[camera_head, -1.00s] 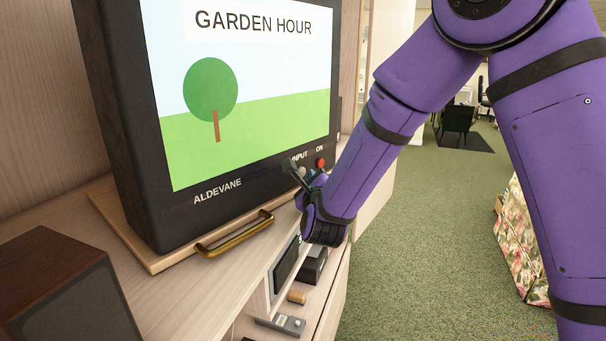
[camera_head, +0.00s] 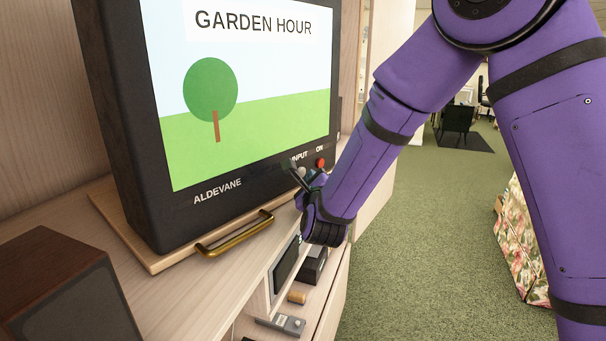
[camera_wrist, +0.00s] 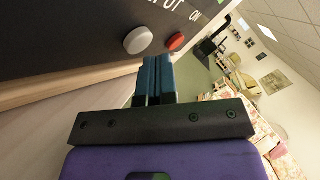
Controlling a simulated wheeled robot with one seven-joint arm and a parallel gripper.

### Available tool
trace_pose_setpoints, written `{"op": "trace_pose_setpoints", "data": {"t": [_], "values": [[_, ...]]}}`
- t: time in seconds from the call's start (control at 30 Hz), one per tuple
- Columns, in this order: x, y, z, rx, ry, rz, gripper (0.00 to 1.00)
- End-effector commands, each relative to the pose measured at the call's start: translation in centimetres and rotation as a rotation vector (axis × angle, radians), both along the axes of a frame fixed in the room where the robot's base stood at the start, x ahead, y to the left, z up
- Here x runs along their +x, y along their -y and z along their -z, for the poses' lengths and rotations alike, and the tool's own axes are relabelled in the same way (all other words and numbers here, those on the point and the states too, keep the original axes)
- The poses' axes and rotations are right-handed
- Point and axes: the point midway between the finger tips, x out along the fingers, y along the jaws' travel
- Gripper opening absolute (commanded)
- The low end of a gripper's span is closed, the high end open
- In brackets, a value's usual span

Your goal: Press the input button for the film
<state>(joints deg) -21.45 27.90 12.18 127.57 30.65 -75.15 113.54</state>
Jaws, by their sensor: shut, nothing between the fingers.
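The television (camera_head: 150,200) is a dark set marked ALDEVANE, and its screen (camera_head: 270,120) shows a "GARDEN HOUR" picture with a tree on grass. The input button is a round grey-white knob (camera_wrist: 138,40) under the word INPUT in the wrist view; in the head view (camera_head: 301,172) it is partly hidden by my gripper. A red button (camera_head: 321,162) under ON sits to its right, also in the wrist view (camera_wrist: 175,41). My gripper (camera_wrist: 155,62) is shut and empty. Its fingertips are close below and between the two buttons; I cannot tell whether they touch the panel.
The television stands on a board with a brass handle (camera_head: 235,234) on a pale wooden cabinet. A brown speaker (camera_head: 65,290) is at the front left. Shelves below hold small devices (camera_head: 288,324). Green carpet at right is open, with a floral seat (camera_head: 520,240) beyond.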

Motion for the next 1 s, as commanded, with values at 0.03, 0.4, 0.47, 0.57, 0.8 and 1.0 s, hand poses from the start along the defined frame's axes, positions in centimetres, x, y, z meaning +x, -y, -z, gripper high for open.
{"op": "trace_pose_setpoints", "data": {"t": [0.03, 0.4, 0.47, 0.57, 0.8, 1.0], "values": [[0.00, 0.00, 0.00, 0.000, 0.000, 0.000, 0.00], [0.06, -0.06, 0.00, 0.000, 0.000, 0.000, 0.00], [0.15, -0.15, 0.01, 0.000, 0.000, 0.000, 0.00], [0.37, -0.39, 0.01, 0.000, 0.000, 0.000, 0.00], [0.63, -0.66, -0.02, 0.000, -0.001, 0.001, 0.00], [0.61, -0.66, -0.03, 0.000, 0.000, 0.000, 0.00]]}}
